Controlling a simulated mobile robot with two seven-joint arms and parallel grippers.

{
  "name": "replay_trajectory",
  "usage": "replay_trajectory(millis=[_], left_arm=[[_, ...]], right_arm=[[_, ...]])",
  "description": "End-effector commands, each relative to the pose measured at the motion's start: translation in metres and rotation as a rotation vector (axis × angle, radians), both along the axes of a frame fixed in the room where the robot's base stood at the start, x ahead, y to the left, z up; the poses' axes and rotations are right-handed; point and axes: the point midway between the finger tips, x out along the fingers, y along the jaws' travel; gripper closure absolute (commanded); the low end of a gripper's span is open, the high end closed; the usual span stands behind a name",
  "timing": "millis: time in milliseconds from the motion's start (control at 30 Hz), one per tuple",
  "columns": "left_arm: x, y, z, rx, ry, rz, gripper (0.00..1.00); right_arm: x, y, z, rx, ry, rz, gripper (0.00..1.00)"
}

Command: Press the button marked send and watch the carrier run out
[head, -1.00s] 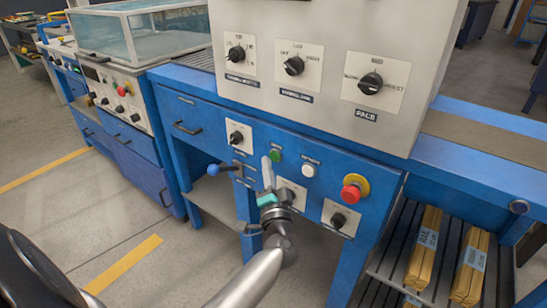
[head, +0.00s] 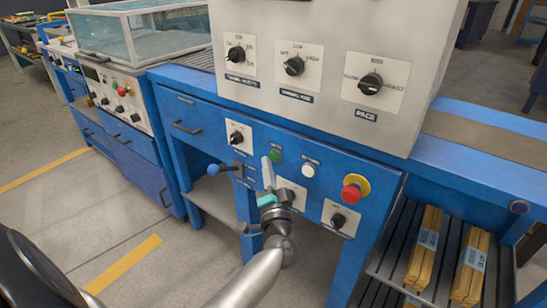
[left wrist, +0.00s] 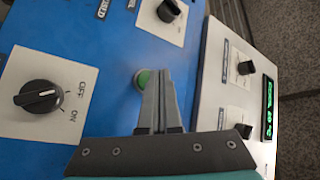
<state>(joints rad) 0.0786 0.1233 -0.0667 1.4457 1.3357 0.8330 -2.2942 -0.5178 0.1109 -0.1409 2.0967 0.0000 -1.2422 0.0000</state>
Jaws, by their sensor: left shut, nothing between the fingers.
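A green button (head: 275,156) and a white button (head: 309,170) sit on the blue front panel (head: 225,115) below the grey control box. Their small labels are too blurred to read, so I cannot tell which one is marked send. My left gripper (head: 267,162) is shut and empty, its fingertips just left of the green button in the head view. In the left wrist view the green button (left wrist: 141,79) shows beside the shut fingers (left wrist: 160,78), partly hidden by them. I cannot tell whether they touch it. No carrier is identifiable. My right gripper is not in view.
A red stop knob on yellow (head: 353,188) and several black rotary switches (head: 338,220) are near the buttons. A blue-knobbed lever (head: 214,169) projects at left. The grey control box (head: 340,30) overhangs above. Wooden bundles (head: 425,245) lie on the lower rack.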

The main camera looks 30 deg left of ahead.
Motion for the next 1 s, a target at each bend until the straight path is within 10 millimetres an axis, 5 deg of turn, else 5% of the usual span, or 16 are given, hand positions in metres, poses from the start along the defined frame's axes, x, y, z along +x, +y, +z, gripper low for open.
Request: replay_trajectory(millis=[1000], left_arm=[[0.0088,-0.0005,0.0004,0.0,0.0,-0.001,1.0]], right_arm=[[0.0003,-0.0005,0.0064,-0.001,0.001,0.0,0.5]])
